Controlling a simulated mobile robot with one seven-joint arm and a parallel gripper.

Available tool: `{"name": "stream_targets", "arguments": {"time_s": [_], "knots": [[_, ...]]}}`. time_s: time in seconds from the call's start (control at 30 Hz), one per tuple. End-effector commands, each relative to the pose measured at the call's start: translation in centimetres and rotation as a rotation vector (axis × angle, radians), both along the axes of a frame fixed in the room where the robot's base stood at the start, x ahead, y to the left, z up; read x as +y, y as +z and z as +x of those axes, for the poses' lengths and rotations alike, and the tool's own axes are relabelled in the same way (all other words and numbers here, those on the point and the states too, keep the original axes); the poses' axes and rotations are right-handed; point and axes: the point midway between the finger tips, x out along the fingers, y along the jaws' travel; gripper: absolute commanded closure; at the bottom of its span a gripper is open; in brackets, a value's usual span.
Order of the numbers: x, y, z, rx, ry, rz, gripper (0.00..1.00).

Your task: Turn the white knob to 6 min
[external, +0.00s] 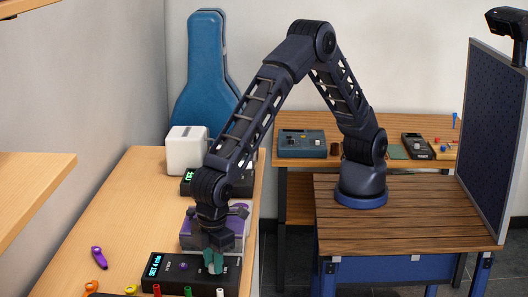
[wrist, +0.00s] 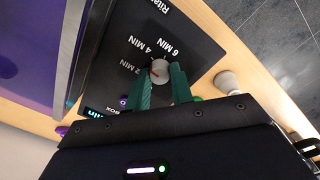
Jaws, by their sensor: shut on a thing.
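The white knob (wrist: 160,72) sits on the black box (wrist: 205,50), among the printed labels 2 MIN, 4 MIN and 6 MIN. A red mark shows on the knob's left side in the wrist view; its exact setting is hard to read. My gripper (wrist: 161,77) has its green fingers on either side of the knob and is shut on it. In the external view, my gripper (external: 213,262) points down onto the black box (external: 180,285), and the fingers hide the knob. The box's lit display (external: 153,266) reads "SET 4 min".
A purple-topped device (external: 190,232) stands right behind the gripper. Another black box with a green display (external: 188,177) and a white cube (external: 187,150) stand farther back. A purple tool (external: 98,257) and small coloured plugs lie at left and front. The table's middle left is clear.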

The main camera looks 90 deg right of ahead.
Motion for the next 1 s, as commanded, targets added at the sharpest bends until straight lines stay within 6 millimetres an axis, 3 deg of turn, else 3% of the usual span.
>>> {"name": "stream_targets", "arguments": {"time_s": [1.0], "knots": [[0.08,0.12,0.15,-0.002,-0.95,0.002,1.0]]}}
